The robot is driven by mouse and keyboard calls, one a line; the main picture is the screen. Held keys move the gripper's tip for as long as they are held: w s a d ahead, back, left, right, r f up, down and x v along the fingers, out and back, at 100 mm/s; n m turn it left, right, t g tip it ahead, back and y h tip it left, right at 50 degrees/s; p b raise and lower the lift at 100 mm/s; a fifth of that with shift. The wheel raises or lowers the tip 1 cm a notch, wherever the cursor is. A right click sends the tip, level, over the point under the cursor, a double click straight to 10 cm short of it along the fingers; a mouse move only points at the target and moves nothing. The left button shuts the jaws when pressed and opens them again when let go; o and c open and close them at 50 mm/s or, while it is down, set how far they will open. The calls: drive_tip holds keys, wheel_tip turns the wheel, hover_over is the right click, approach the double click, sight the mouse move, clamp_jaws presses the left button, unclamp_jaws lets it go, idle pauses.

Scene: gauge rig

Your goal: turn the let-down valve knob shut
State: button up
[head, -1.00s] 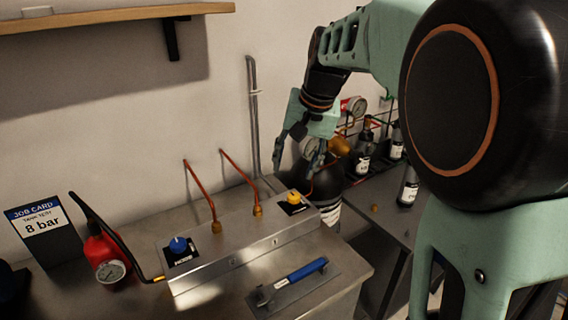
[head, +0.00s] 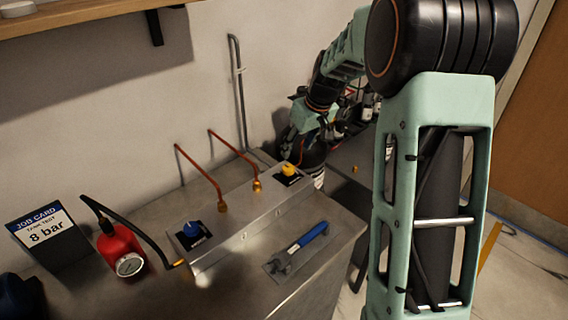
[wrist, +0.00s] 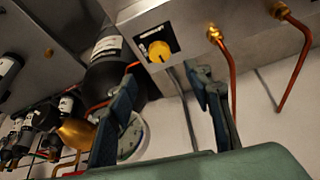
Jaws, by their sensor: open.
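A yellow knob (head: 288,169) sits on a black label plate at the right end of the metal valve box (head: 240,222). It also shows in the wrist view (wrist: 159,51), just beyond my fingertips; its label is too small to read. A blue knob (head: 191,229) sits on a similar plate at the left end of the box. My gripper (wrist: 165,78) is open and empty. Its two fingers stand apart, pointing towards the yellow knob without touching it. In the head view the gripper is behind the yellow knob, its fingers partly hard to make out.
Two copper pipes (head: 237,150) rise from the box near the yellow knob. A wrench with a blue handle (head: 313,234) lies on a plate in front. A red gauge bottle (head: 118,247) and an 8 bar job card (head: 42,234) stand left. Dark bottles (wrist: 110,60) are close beside the gripper.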

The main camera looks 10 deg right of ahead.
sight(289, 167)
drive_tip(key=p+x, duration=0.1)
drive_tip(key=x, duration=0.9)
drive_tip(key=shift+f, duration=0.35)
drive_tip(key=c, duration=1.1)
drive_tip(key=shift+c, duration=0.2)
